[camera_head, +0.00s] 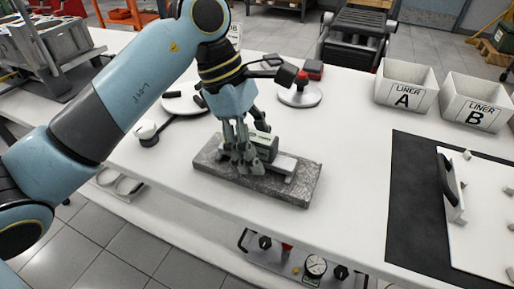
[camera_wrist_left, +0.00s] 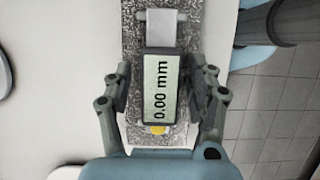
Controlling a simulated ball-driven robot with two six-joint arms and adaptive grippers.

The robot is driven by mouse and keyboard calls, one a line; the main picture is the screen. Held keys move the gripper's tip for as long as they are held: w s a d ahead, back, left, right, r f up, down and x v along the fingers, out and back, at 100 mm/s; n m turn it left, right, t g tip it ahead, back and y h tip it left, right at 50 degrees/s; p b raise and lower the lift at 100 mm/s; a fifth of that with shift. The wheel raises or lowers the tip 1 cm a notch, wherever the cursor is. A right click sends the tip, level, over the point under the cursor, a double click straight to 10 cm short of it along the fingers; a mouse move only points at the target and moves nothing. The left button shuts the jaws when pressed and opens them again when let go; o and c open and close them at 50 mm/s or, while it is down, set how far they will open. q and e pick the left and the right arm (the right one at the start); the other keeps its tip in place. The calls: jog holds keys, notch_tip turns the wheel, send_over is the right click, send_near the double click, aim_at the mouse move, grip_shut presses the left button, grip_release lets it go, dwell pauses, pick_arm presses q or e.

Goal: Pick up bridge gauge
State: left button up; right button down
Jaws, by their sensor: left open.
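The bridge gauge (camera_head: 267,147) is a small grey-green box on a light metal bridge, on the grey stone plate (camera_head: 305,190). In the left wrist view the gauge (camera_wrist_left: 159,88) shows a display reading "0.00 mm", above a yellow button. My left gripper (camera_head: 243,165) is down over the gauge and hides part of it in the head view. In the left wrist view the left gripper's open fingers (camera_wrist_left: 163,95) stand on either side of the gauge body. Whether the fingers touch its sides is hard to tell. My right gripper is not in view.
White bins marked LINER A (camera_head: 405,88) and LINER B (camera_head: 475,102) stand at the back right. A dark mat (camera_head: 415,200) with a white panel lies at right. A round stand with a red-topped piece (camera_head: 300,93) sits behind the plate. Bare table lies right of the plate.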

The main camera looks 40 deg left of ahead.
pick_arm(q)
grip_shut()
dwell(0.4)
